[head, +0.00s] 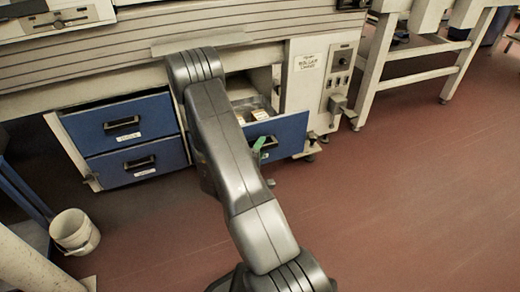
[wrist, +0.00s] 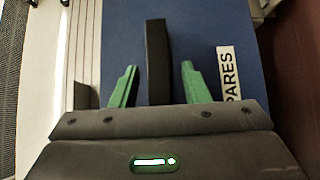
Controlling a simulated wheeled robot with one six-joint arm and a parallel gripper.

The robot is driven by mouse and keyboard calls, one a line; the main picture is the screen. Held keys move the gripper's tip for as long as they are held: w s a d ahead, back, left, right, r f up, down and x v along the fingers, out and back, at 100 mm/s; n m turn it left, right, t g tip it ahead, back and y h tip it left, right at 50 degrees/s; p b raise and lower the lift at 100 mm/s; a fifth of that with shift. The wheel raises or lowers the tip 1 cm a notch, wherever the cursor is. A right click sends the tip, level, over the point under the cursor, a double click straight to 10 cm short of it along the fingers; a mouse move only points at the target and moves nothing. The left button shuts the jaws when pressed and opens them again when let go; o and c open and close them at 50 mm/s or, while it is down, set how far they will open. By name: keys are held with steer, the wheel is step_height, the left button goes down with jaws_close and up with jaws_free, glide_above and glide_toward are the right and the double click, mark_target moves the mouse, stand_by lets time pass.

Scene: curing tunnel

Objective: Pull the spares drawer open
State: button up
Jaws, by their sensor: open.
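The spares drawer (head: 291,136) has a blue front and stands partly out of the cabinet, with pale items visible inside it. In the wrist view its blue front (wrist: 205,30) carries a white label (wrist: 229,75) reading "PARES", the first letter hidden. Its black bar handle (wrist: 157,50) runs upright in that view. My gripper (wrist: 158,68) is open, its green fingers on either side of the handle with a gap to each. In the head view, my gripper (head: 259,144) shows as a bit of green at the drawer front, mostly hidden by my arm.
Two blue drawers (head: 117,124) (head: 143,162) on the left look shut. A control panel (head: 338,80) stands right of the spares drawer. A white bucket (head: 74,231) is at lower left. The red floor on the right is clear, up to a pale bench frame (head: 376,70).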

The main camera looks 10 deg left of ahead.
steer(key=s+a+p, duration=0.2)
steer(key=s, duration=1.1)
steer(key=shift+s+a+p, duration=0.3)
steer(key=shift+p, duration=0.05)
steer(key=shift+w, duration=0.1)
steer(key=w+d+b, duration=0.1)
steer(key=w, duration=0.3)
steer(key=w+b, duration=0.1)
steer(key=w, duration=0.4)
steer(key=w+d, duration=0.1)
steer(key=w, duration=0.3)
steer(key=shift+w+d+b, duration=0.25)
steer(key=shift+d+b, duration=0.1)
steer(key=shift+b, duration=0.05)
